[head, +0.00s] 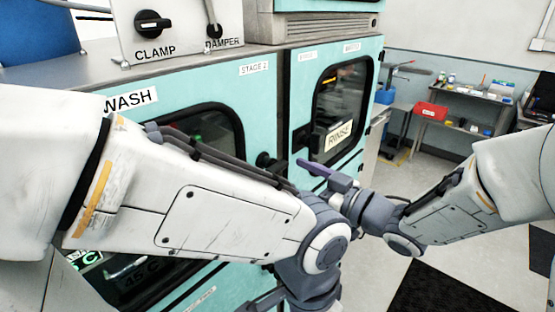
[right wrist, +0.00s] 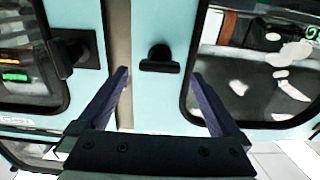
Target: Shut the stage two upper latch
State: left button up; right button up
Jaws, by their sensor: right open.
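The stage two door (head: 253,95) is the teal panel under the STAGE 2 label in the head view. A black latch knob (head: 264,160) sits near its right edge, partly behind my left arm. My right gripper (head: 303,165) points left towards this edge. In the right wrist view its two fingers (right wrist: 160,78) are apart and empty, with a black latch (right wrist: 160,60) ahead between their tips, apart from them. Whether that latch is fully closed I cannot tell. My left gripper (head: 262,301) shows only in part at the bottom, its jaws unclear.
The RINSE door (head: 370,90) with a dark window and black handle stands to the right. In the right wrist view another black handle (right wrist: 73,52) is at left. A shelf with a red box (head: 431,111) is at the far right. Open floor lies in front of the cabinet.

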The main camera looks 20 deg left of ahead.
aim_at(281, 169)
jog(key=shift+p+x, duration=0.65)
jog(key=shift+x, duration=1.75)
jog(key=shift+c, duration=0.3)
jog(key=c, duration=1.3)
jog(key=shift+o, duration=0.2)
